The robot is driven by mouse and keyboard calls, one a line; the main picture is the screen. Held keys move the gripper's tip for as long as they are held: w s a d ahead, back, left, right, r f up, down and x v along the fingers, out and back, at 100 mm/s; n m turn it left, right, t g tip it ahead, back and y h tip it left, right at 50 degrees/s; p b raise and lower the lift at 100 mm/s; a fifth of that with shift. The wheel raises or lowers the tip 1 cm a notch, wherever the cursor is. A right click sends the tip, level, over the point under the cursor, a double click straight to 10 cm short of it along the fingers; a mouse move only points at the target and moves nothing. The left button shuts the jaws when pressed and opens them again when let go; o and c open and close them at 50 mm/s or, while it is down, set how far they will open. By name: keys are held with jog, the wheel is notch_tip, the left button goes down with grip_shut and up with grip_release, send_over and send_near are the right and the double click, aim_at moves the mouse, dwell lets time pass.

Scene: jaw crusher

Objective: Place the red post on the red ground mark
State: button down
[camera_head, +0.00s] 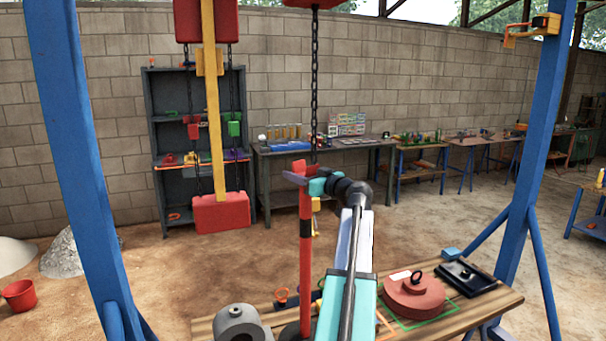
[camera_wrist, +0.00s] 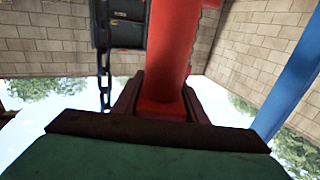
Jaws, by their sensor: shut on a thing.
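In the wrist view the red post (camera_wrist: 166,50) runs between the two jaws of my gripper (camera_wrist: 160,98). The foot of the post is low in the head view, near a dark round shape, and I cannot tell what it touches. I cannot make out the red ground mark in either view.
A wooden bench (camera_head: 455,312) holds a red round weight (camera_head: 413,300) and a black tray (camera_head: 466,278). Blue frame legs (camera_head: 82,150) stand left and right. A chain (camera_head: 314,100) and a red block (camera_head: 221,212) hang beyond. Open dirt floor (camera_head: 400,220) lies behind.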

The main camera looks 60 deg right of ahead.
jog(key=shift+w+d+r, duration=0.1)
jog(key=shift+w+d, duration=0.3)
jog(key=shift+w, duration=0.15)
jog(key=shift+f+p, duration=1.05)
jog(key=shift+f, duration=0.8)
jog(key=c, duration=1.1)
grip_release()
jog(key=shift+a+f, duration=0.1)
jog(key=b+v, duration=0.4)
jog(key=v, duration=0.8)
jog(key=shift+s, duration=0.1)
